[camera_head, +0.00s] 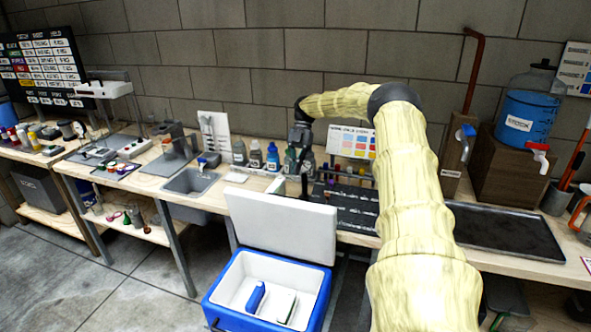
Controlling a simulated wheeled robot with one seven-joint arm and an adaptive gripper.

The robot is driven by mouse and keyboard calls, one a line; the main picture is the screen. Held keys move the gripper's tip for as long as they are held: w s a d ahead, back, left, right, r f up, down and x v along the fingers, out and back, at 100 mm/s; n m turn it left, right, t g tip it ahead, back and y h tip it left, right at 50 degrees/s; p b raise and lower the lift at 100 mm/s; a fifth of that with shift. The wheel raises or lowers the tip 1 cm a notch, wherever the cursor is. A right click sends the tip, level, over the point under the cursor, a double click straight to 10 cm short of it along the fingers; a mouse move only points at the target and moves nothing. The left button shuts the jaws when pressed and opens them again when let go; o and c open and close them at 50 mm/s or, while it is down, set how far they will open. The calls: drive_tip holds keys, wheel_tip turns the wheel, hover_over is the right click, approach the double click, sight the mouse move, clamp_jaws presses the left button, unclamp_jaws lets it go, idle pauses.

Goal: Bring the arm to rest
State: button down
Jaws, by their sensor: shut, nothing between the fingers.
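My arm (408,175), in a pale yellow sleeve, rises from the lower right in the head view and bends left over the workbench. My gripper (301,136) hangs from the dark wrist, pointing down above the bottles near the back of the bench. It is small and dark in the picture and partly merges with the bottles behind it. It is shut and nothing shows held in it.
Several bottles (272,157) stand below and left of the gripper. A black rack (345,206) lies to the right. A blue cooler (238,318) with its white lid open stands in front. A dark tray (505,232) and a water jug (527,112) are farther right.

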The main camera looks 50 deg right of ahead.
drive_tip(key=shift+r, duration=0.35)
